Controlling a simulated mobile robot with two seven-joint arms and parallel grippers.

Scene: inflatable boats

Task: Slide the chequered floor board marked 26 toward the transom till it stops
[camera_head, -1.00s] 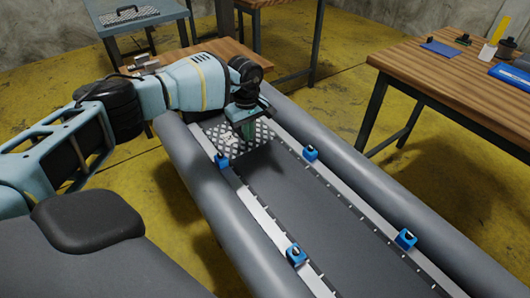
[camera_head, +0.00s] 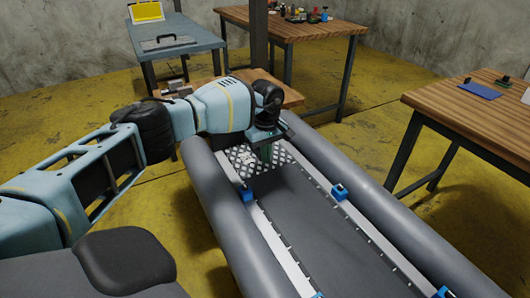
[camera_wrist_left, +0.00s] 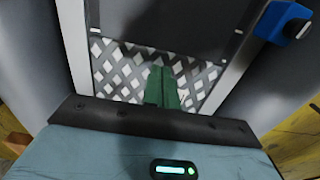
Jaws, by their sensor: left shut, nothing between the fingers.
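The chequered floor board (camera_head: 243,160) lies flat at the far end of the grey inflatable boat (camera_head: 216,196), between its two pale side rails. It also shows in the left wrist view (camera_wrist_left: 108,68), as a light and dark diamond pattern. I cannot read a number on it. My left gripper (camera_head: 267,155) points down over the board, with its green fingers (camera_wrist_left: 162,87) shut together and empty. The fingertips are at the board, but I cannot tell whether they press on it. The transom is hidden behind my left arm. My right gripper is not in view.
Blue blocks (camera_head: 340,191) sit along both rails. The dark floor (camera_head: 320,220) between the rails is bare. A wooden table (camera_head: 470,110) stands to the right, and a grey-blue table (camera_head: 175,42) and another wooden table (camera_head: 290,30) stand behind.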

